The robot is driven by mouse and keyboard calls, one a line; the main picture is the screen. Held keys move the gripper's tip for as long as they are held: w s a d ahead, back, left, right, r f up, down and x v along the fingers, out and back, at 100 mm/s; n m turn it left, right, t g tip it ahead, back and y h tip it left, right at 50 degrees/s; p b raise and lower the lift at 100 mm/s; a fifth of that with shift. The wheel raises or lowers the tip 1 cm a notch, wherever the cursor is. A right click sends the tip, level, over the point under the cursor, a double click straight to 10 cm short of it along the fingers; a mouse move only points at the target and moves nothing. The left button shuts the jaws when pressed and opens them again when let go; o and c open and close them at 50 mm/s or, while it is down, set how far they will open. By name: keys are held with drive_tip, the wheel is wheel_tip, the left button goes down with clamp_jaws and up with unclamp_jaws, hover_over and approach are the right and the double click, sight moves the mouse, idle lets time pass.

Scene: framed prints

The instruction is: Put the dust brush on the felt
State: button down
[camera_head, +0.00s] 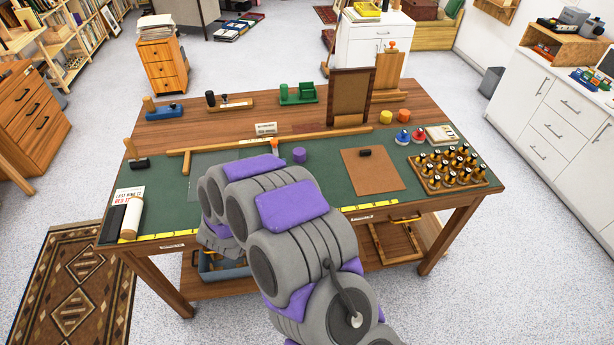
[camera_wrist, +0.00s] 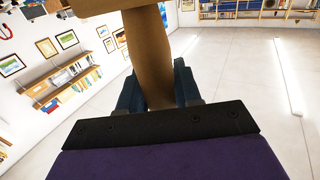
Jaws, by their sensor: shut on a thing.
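In the wrist view my gripper (camera_wrist: 158,92) has its dark blue fingers on both sides of a brown wooden handle (camera_wrist: 150,50). A wider, pale wooden part crosses the handle's far end at the top left. This looks like the dust brush; its bristles are not clearly visible. In the head view my grey and purple arm hides the gripper and most of what it holds. A brown square sheet (camera_head: 365,182) lies on the green bench top, right of my arm, with a small black block on it. A greyish patch (camera_head: 205,172) lies left of my arm. I cannot tell which is the felt.
A rack of several small bottles (camera_head: 455,168) stands at the bench's right end. A wooden bar (camera_head: 275,138) lies across the bench behind my arm. A purple cylinder (camera_head: 299,155) stands beside my arm. A white roll (camera_head: 132,218) lies at the left front.

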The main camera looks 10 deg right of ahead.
drive_tip(key=s+d+f+m+g+h, duration=0.1)
drive_tip(key=s+f+m+g+h, duration=0.1)
drive_tip(key=s+f, duration=0.35)
drive_tip(key=w+d+f+b, duration=0.2)
drive_tip(key=w+d+f, duration=0.4)
drive_tip(key=w+d, duration=0.5)
drive_tip(key=shift+w, duration=0.9)
drive_tip(key=shift+f, duration=0.15)
drive_tip(key=shift+a+f, duration=0.1)
drive_tip(key=shift+f, duration=0.05)
drive_tip(key=c, duration=0.8)
unclamp_jaws()
